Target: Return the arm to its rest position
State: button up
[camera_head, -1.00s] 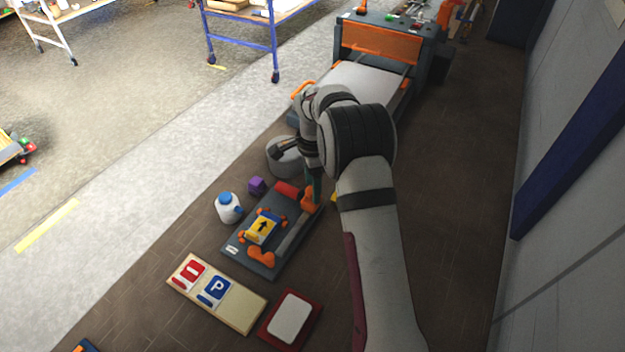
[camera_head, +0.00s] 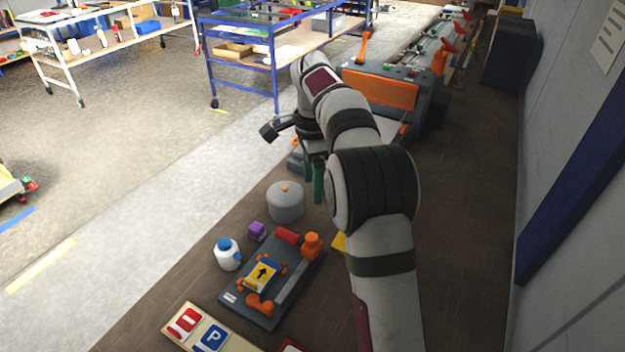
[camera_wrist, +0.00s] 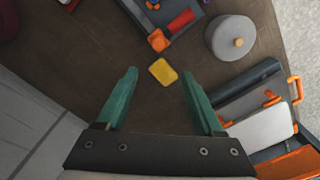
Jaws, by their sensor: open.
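My gripper (camera_head: 312,182) is open and empty, raised above the dark floor beyond the grey round container (camera_head: 286,203) in the head view. In the wrist view its two green fingers (camera_wrist: 160,100) stand wide apart with nothing between them. A yellow piece (camera_wrist: 162,72) lies on the floor ahead of the fingers; in the head view it is partly hidden behind my arm. The grey fixture (camera_head: 240,300) holds a yellow sign with a black arrow (camera_head: 262,275).
A white bottle with a blue cap (camera_head: 228,256) and a purple cube (camera_head: 257,231) stand left of the fixture. A grey and orange machine (camera_head: 380,90) stands behind my arm. A blue-framed cart (camera_head: 274,75) is at the back. The pale floor strip on the left is clear.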

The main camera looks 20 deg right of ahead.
jog(key=s+a+r+n, duration=0.2)
jog(key=s, duration=0.5)
jog(key=s+a+r+n+y, duration=0.1)
jog(key=s+a+n, duration=0.15)
jog(key=s, duration=0.45)
jog(key=s+a+r+n, duration=0.2)
jog(key=s+n, duration=0.1)
jog(key=s, duration=0.4)
jog(key=s+a+f+n, duration=0.1)
jog(key=s+f+n, duration=0.1)
jog(key=s, duration=0.5)
jog(key=s+a+f+n, duration=0.1)
jog(key=s+f+n, duration=0.2)
jog(key=s, duration=0.5)
jog(key=shift+s+f+y, duration=0.25)
jog(key=shift+f+y, duration=0.15)
jog(key=shift+f, duration=0.5)
